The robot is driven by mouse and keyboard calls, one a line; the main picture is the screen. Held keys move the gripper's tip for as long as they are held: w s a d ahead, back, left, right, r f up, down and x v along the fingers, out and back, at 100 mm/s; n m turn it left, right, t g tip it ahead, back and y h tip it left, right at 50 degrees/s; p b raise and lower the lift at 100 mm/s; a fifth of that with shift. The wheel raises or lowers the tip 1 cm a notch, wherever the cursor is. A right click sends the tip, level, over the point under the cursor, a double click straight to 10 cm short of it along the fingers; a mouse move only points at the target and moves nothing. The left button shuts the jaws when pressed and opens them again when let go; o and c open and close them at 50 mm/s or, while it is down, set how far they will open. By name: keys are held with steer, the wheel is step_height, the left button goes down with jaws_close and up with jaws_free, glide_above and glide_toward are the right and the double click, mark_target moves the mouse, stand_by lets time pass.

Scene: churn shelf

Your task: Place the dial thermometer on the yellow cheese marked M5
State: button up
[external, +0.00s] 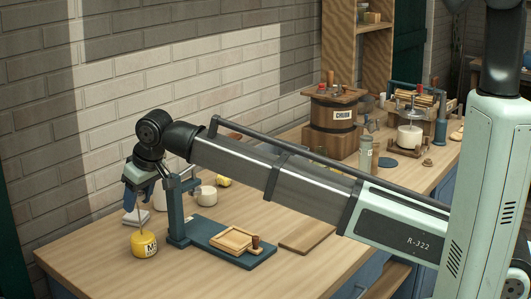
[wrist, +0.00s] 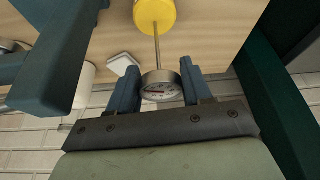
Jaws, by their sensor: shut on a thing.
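The yellow cheese (external: 144,244) with a white label reading M and partly unreadable stands at the front left of the table. In the wrist view it is the yellow round (wrist: 154,14) at the top edge. My gripper (external: 139,192) is above it, shut on the dial thermometer. In the wrist view the round dial (wrist: 160,88) sits between the two blue fingers of my gripper (wrist: 158,78). Its thin stem points down and meets the cheese in both views. I cannot tell whether the tip touches or enters it.
A blue press-like stand (external: 178,215) rises close to the right of my gripper, with a wooden tray (external: 232,240) on its base. Bare table lies in front.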

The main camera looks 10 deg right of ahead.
steer(key=shift+f, duration=0.15)
steer(key=o, duration=1)
steer(key=v, duration=1.2)
